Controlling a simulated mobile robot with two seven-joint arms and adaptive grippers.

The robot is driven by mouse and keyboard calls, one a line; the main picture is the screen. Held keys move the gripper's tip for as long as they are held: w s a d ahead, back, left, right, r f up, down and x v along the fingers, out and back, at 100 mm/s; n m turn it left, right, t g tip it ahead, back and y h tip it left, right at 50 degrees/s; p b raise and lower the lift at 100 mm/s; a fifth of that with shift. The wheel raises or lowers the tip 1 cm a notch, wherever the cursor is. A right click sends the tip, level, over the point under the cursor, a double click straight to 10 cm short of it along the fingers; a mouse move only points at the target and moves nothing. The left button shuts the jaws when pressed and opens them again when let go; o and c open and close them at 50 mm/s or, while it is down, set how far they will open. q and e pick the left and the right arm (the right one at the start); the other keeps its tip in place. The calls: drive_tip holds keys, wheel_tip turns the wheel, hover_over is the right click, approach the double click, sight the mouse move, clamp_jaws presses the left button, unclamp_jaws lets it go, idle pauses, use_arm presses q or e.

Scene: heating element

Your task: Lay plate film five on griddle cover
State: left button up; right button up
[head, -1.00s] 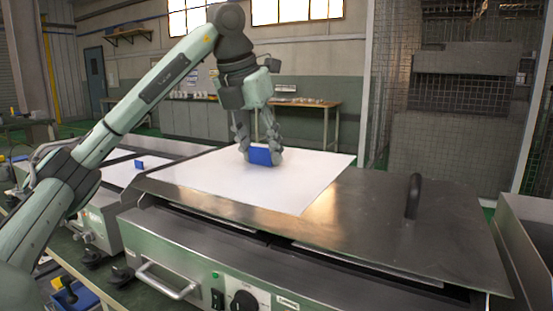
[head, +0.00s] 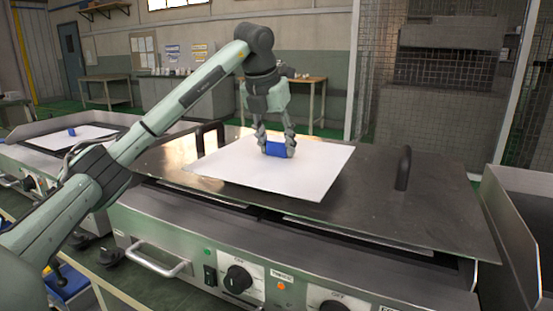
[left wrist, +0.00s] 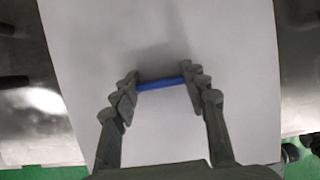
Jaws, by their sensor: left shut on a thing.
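A white plate film (head: 300,183) with a blue grip block (head: 276,149) lies over the left and middle part of the griddle cover (head: 428,200). My left gripper (head: 275,147) is shut on the blue block, with one finger at each end of it. In the left wrist view, the blue block (left wrist: 160,85) sits between the fingertips, with the white film (left wrist: 250,90) spread behind it. I cannot tell whether the film rests fully on the metal cover or hangs just above it. My right gripper is not in view.
The cover has two black upright handles, at right (head: 403,168) and at left (head: 210,136). A second griddle with another white film (head: 72,137) and blue block stands at far left. The griddle front has knobs (head: 237,279) and a bar handle. A metal-walled unit (head: 520,215) stands at right.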

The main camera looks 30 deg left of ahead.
sight(276, 157)
use_arm(q)
wheel_tip(276, 157, down, 4)
drive_tip(key=shift+r, duration=0.2)
drive_tip(key=shift+f, duration=0.2)
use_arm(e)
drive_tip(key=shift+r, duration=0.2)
use_arm(q)
drive_tip(key=shift+f, duration=0.15)
drive_tip(key=o, duration=1.2)
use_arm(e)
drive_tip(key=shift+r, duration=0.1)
